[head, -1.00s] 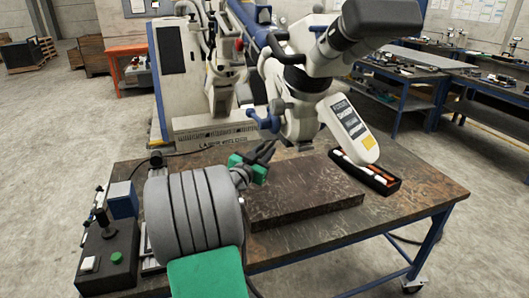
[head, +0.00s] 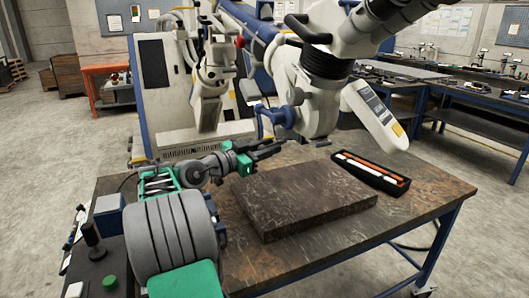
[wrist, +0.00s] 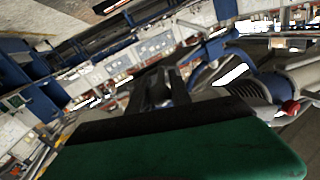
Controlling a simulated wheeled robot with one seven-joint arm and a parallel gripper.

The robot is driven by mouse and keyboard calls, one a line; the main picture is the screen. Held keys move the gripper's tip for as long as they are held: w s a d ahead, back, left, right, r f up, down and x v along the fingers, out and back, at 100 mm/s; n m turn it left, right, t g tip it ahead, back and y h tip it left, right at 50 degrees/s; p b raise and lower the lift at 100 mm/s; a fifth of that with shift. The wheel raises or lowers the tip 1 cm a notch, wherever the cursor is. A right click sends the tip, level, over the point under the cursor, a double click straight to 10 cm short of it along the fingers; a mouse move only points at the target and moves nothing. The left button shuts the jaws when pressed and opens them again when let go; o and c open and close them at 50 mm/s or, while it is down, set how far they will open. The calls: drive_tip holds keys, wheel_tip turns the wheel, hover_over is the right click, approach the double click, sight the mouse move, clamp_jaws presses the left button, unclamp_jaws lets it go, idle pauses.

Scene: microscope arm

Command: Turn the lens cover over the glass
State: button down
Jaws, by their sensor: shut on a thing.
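The microscope head (head: 312,100) hangs at the end of its white arm, above the back of the table. Its underside, where the lens glass sits, faces down and is hidden from the head view. My gripper (head: 284,144) reaches in from the left, with its dark fingers at the lower left edge of the microscope head. They are shut on a small part there, which I take to be the lens cover; its outline is too small and dark to tell. In the wrist view my gripper's dark fingers (wrist: 163,82) stand in the middle, beyond the green mount.
A dark stone slab (head: 305,198) lies on the table below the microscope head. A black tray (head: 372,172) with orange and white items stands right of it. A blue knob (head: 276,118) sticks out just above my fingers. The table's front right is clear.

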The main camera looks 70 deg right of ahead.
drive_tip(key=shift+w+d+r+g, duration=0.1)
drive_tip(key=shift+w+g, duration=0.05)
drive_tip(key=shift+g, duration=0.15)
drive_tip(key=c, duration=1.4)
unclamp_jaws()
drive_tip(key=shift+d, duration=0.1)
drive_tip(key=shift+c, duration=0.2)
drive_tip(key=shift+o, duration=0.8)
